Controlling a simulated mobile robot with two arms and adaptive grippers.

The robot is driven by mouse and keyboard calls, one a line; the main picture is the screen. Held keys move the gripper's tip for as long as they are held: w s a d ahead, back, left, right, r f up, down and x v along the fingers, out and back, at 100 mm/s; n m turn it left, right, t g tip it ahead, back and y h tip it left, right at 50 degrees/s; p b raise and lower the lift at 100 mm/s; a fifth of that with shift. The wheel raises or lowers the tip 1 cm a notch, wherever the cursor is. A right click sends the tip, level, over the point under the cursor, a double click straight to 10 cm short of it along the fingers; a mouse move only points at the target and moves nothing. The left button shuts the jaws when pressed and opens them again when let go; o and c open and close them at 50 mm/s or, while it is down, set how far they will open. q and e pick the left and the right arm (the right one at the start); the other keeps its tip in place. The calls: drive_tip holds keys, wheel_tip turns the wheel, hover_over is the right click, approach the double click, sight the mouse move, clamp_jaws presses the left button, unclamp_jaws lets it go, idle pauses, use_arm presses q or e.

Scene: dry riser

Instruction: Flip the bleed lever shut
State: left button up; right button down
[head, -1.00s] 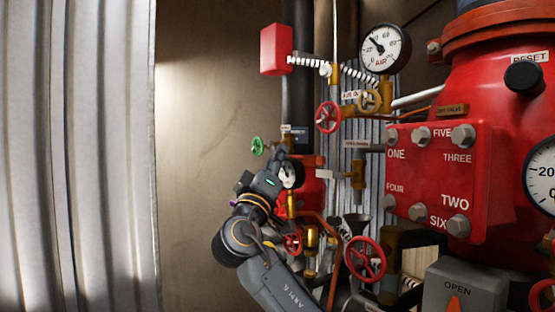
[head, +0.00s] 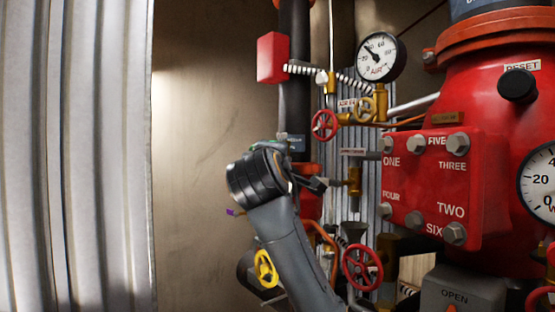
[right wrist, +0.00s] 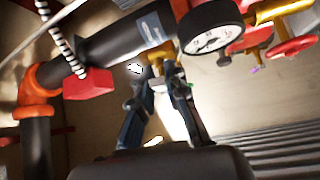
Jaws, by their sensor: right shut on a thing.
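My right gripper (right wrist: 168,82) reaches up in the right wrist view, with its two dark fingers close around a small brass fitting (right wrist: 157,58) beside the labelled black pipe. It is shut on what appears to be the bleed lever there; the lever's shape is mostly hidden between the fingers. In the head view my right gripper (head: 298,168) is partly behind my own wrist, in front of the lower black pipe. That wrist hides the grip point. My left gripper is in neither current view.
A black pipe (head: 295,70), a red box (head: 272,57) and a pressure gauge (head: 381,57) stand above. Red handwheels (head: 362,264) and a red bolted plate (head: 435,185) crowd the right. A yellow handwheel (head: 265,268) is below. Bare wall (head: 205,130) lies left.

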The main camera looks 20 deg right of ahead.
drive_tip(key=shift+r+n+g+y, duration=0.3)
drive_tip(key=shift+n+g, duration=0.3)
drive_tip(key=shift+n, duration=0.1)
drive_tip(key=c, duration=1.3)
unclamp_jaws()
drive_tip(key=v, duration=1.2)
drive_tip(key=shift+a+r, duration=0.1)
drive_tip(key=shift+r, duration=0.05)
